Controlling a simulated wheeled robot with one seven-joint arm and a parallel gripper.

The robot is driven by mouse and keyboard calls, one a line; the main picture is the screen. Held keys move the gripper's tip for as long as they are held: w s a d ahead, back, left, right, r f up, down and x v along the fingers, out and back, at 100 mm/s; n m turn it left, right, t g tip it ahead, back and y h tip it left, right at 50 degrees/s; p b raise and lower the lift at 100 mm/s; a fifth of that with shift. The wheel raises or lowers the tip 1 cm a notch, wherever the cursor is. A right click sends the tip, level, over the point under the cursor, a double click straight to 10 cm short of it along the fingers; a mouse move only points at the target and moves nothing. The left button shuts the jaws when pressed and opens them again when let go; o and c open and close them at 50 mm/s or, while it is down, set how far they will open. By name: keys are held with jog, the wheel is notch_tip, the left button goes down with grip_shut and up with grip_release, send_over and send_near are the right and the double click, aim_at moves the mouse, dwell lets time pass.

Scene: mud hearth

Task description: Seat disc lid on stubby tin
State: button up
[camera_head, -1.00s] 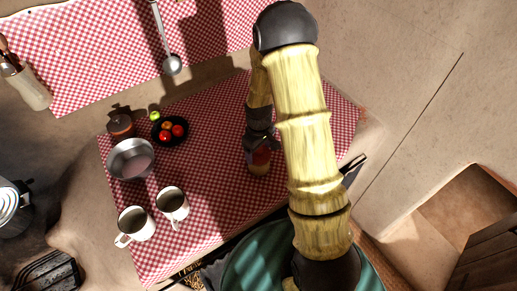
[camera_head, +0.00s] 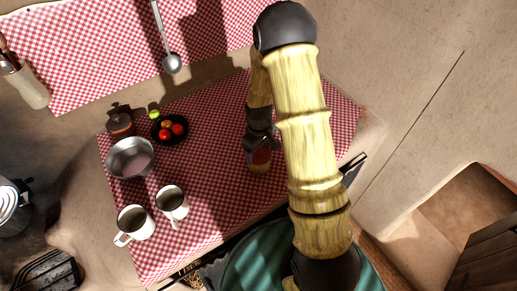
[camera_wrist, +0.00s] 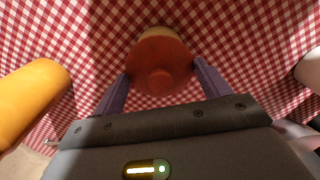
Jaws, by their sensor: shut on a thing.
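The reddish-brown disc lid (camera_wrist: 158,66) with a small round knob lies between the two purple fingers of my gripper (camera_wrist: 160,84) in the wrist view. My gripper is shut on the lid. The stubby tin (camera_wrist: 157,33) shows as a cream edge just past the lid, mostly hidden by it. In the head view the tin (camera_head: 259,162), with a reddish side, stands below my gripper (camera_head: 258,142) on the checked cloth. I cannot tell whether the lid touches the tin or hangs just above it.
Two white mugs (camera_head: 134,224), a metal pan (camera_head: 130,158), a dark plate of fruit (camera_head: 170,130) and a brown pot (camera_head: 120,124) stand left on the checked cloth (camera_head: 218,160). An orange rounded thing (camera_wrist: 30,95) is at the wrist view's left. A ladle (camera_head: 172,63) hangs behind.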

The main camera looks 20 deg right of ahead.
dwell(0.3)
jog(key=o, duration=1)
jog(key=shift+r+p, duration=2.7)
jog(key=shift+r, duration=0.75)
